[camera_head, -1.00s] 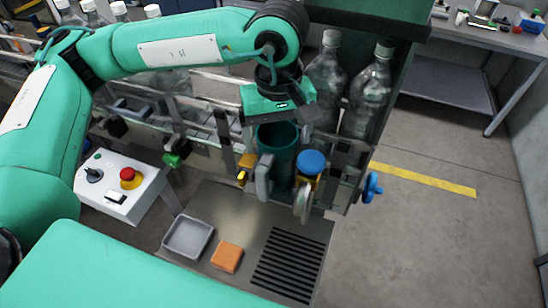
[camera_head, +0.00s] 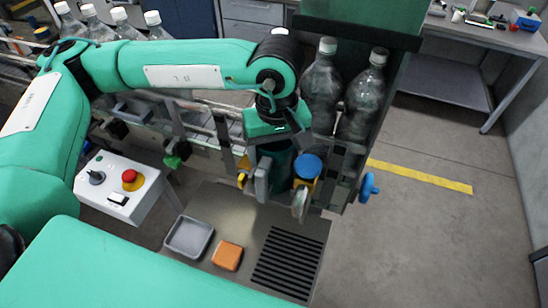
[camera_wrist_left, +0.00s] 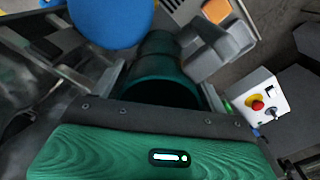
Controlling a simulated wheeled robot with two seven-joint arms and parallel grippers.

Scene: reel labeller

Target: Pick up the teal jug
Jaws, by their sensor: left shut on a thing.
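The teal jug (camera_head: 277,172) stands upright at the machine, between a grey upright piece and the blue-topped valve. Its upper part is hidden by my left gripper (camera_head: 279,146) in the head view. In the left wrist view the jug (camera_wrist_left: 158,63) shows between the two fingers, its dark open mouth facing the camera. My left gripper (camera_wrist_left: 160,95) is shut on the jug near its rim. My right gripper is in neither view.
The blue-topped valve (camera_head: 308,166) is close on the jug's right. A grey tray (camera_head: 172,251), an orange block (camera_head: 227,257) and a slotted grate lie on the plate in front. Clear bottles (camera_head: 322,90) stand behind at right. A control box (camera_head: 118,188) is at left.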

